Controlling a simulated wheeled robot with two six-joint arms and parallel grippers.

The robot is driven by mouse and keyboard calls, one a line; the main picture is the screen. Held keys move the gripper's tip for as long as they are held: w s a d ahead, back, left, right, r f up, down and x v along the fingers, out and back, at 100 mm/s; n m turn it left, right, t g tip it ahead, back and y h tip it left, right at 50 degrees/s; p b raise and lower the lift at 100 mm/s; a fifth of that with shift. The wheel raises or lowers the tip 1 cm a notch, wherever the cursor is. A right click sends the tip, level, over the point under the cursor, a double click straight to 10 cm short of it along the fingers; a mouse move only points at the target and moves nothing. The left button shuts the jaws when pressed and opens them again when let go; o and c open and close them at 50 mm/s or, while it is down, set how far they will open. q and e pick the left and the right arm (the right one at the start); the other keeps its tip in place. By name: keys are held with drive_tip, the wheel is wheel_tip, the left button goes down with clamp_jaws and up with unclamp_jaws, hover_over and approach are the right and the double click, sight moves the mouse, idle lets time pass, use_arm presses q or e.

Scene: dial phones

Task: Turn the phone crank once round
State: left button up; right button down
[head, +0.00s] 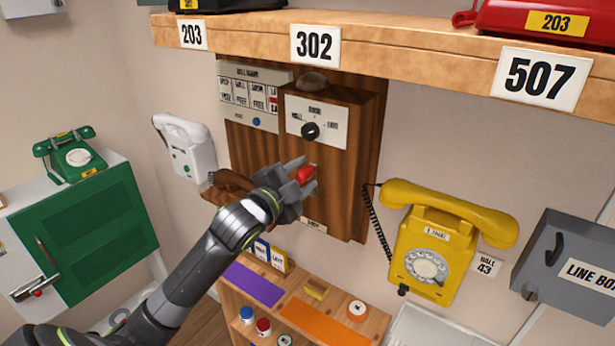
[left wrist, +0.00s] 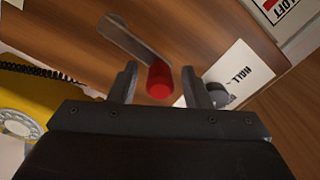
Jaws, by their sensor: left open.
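The wooden wall phone (head: 363,110) hangs in the middle of the head view, with a dark knob (head: 310,131) on its white front label. Its crank has a red handle (head: 304,174). In the left wrist view, a grey metal crank arm (left wrist: 137,42) leads to the red handle (left wrist: 160,80). My left gripper (head: 300,184) is at the phone's front. In the left wrist view its two fingers (left wrist: 160,88) are open, one on each side of the red handle, with gaps visible. My right gripper is not in view.
A yellow dial phone (head: 430,240) hangs to the right and a white phone (head: 187,148) to the left. A wooden shelf (head: 420,62) runs above. A lower shelf (head: 228,296) with small items stands below. A grey line box (head: 570,262) is at far right.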

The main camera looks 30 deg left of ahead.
use_arm(q)
drive_tip(key=shift+s+a+p, duration=0.15)
drive_tip(key=shift+s+p, duration=0.55)
drive_tip(key=shift+s, duration=0.7)
drive_tip(key=shift+s+a+p, duration=0.1)
drive_tip(key=shift+s+p, duration=0.55)
drive_tip(key=shift+s, duration=1.45)
